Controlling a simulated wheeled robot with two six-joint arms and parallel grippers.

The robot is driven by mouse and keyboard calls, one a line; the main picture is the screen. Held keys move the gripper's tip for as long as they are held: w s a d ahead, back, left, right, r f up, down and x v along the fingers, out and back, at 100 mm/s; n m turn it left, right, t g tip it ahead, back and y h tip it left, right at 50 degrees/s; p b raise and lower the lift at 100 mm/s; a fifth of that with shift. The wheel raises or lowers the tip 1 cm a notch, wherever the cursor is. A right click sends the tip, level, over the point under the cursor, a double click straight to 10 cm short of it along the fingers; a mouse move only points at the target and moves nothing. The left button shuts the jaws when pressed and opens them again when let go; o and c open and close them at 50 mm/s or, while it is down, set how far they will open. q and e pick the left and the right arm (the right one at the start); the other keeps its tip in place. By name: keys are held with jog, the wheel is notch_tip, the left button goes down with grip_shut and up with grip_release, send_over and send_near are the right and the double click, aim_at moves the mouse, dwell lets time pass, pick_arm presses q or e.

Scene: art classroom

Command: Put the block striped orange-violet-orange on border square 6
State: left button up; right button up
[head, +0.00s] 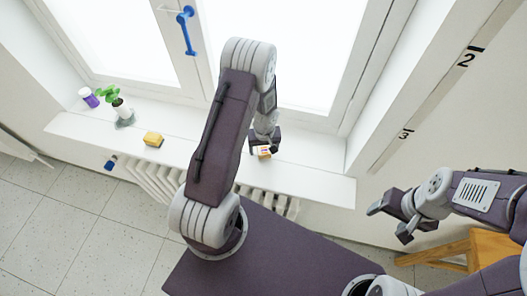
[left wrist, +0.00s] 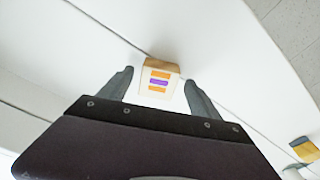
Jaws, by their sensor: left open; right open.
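The block striped orange-violet-orange (left wrist: 159,83) is on the white window sill, with its striped white face in view and a tan side behind it. In the head view the block (head: 264,152) is partly covered by my left gripper (head: 265,146). My left gripper (left wrist: 158,88) is open over it, with one finger on each side and gaps between the fingers and the block. My right gripper (head: 390,221) is open and empty, away at the right. No square marked 6 is in view.
On the sill (head: 200,157) stand a yellow block-like thing (head: 153,139), a potted plant (head: 121,108) and a white-violet cup (head: 88,97). The window with a blue handle (head: 187,30) rises behind. A radiator (head: 160,185) is below, and a wooden stool (head: 480,246) is at right.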

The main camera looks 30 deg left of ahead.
aim_at(265, 148)
pick_arm(q)
jog(key=shift+w+f, duration=0.1)
jog(key=shift+w, duration=0.1)
jog(key=c, duration=1.4)
jog(key=shift+c, duration=0.2)
pick_arm(e)
jog(key=shift+w, duration=0.2)
pick_arm(q)
jog(key=shift+r, duration=0.35)
notch_tip(265, 148, up, 4)
jog(key=shift+w+d+f, duration=0.1)
jog(key=shift+w+f, duration=0.05)
jog(key=d+r+b, duration=0.3)
jog(key=d+r, duration=0.3)
jog(key=d, duration=0.5)
jog(key=shift+d+r, duration=0.2)
jog(key=shift+r, duration=0.15)
pick_arm(e)
jog(key=shift+f, duration=1.8)
